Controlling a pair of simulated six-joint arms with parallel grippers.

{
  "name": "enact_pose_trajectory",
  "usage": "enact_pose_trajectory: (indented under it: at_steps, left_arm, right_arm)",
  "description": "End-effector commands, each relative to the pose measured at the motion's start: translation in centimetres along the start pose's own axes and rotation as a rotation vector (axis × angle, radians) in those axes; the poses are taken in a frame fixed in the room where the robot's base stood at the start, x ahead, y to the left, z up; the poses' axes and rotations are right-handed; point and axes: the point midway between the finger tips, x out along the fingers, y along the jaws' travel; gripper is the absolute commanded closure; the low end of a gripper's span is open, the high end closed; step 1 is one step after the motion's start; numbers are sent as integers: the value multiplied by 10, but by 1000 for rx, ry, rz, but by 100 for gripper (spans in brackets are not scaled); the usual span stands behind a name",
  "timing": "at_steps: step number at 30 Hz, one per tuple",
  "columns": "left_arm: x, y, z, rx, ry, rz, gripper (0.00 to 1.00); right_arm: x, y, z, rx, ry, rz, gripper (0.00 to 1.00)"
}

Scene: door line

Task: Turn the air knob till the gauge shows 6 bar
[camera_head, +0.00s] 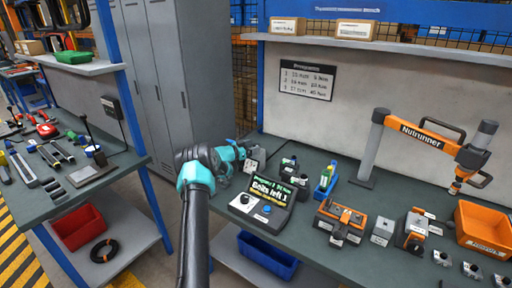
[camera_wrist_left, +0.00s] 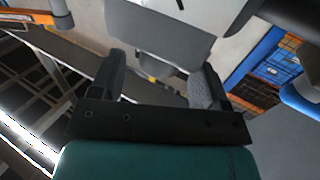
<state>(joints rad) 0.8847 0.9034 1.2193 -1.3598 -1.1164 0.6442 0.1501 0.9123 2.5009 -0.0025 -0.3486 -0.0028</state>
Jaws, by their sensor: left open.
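My left gripper (camera_head: 241,151) is at the back left of the right-hand bench, at the end of my black and teal arm. In the left wrist view my gripper (camera_wrist_left: 160,82) has its two dark fingers apart, with a gap between them. A grey block (camera_wrist_left: 160,30) lies just beyond the fingers there; I cannot tell whether it belongs to the air unit. A small grey box (camera_head: 256,158) stands beside the gripper in the head view. The air knob and gauge cannot be made out, and no reading shows. My right gripper is not in view.
An orange-black tool (camera_head: 340,220), a Nutrunner arm (camera_head: 420,133) and an orange bin (camera_head: 485,228) stand to the right. Grey lockers (camera_head: 165,75) stand behind left.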

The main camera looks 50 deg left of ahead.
Motion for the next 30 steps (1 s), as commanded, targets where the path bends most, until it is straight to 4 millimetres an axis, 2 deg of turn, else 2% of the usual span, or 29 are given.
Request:
enact_pose_trajectory:
  at_steps: [15, 21, 25, 30]
  left_arm:
    - [-100, -1, -1, -1, 0, -3, 31]
    - [-134, -1, -1, 1, 0, -3, 31]
    - [-145, 0, -1, 0, 1, -1, 31]
    - [-149, 0, 0, 0, 1, 0, 31]
  right_arm:
    - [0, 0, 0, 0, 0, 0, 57]
    - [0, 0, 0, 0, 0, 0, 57]
    - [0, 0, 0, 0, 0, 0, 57]
    - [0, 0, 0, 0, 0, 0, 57]
